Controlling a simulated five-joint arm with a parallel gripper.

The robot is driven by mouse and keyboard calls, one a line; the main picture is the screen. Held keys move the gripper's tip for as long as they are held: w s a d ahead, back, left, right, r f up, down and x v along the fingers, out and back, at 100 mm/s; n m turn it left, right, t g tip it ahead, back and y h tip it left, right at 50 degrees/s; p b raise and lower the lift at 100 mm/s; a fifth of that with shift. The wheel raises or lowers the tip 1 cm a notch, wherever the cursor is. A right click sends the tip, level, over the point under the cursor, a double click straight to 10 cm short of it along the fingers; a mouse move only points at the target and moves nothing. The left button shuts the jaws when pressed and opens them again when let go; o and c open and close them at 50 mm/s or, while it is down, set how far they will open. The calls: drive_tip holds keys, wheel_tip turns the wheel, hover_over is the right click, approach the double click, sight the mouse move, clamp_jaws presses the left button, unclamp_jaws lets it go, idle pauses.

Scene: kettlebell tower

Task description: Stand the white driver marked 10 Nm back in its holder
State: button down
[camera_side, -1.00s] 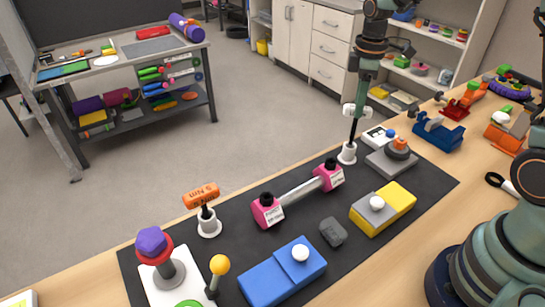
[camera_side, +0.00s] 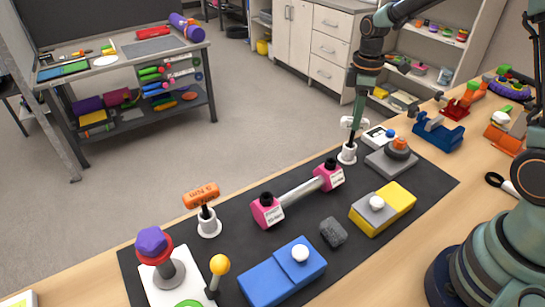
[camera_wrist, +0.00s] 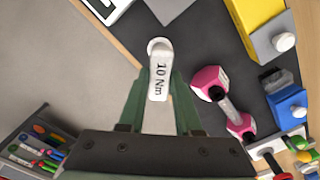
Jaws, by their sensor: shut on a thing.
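My gripper (camera_side: 352,122) is shut on the white driver's handle (camera_side: 347,122), above the back end of the dark mat. The handle, marked 10 Nm, also shows between my green fingers (camera_wrist: 158,85) in the wrist view. The driver's dark shaft (camera_side: 352,137) points down, nearly upright, and its lower end is at the white round holder (camera_side: 347,154). The tip is hidden, apparently inside the holder's mouth. An orange driver (camera_side: 201,196) marked 5 Nm stands in a similar white holder (camera_side: 209,228) at the front left.
Yellow-grey (camera_side: 397,202) and blue (camera_side: 270,282) blocks sit nearer on the mat.

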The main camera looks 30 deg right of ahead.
drive_tip(key=shift+f, duration=0.5)
drive_tip(key=shift+c, duration=1.8)
unclamp_jaws()
drive_tip(key=shift+c, duration=0.3)
drive_tip(key=shift+c, duration=1.3)
drive_tip(key=shift+r, duration=3.55)
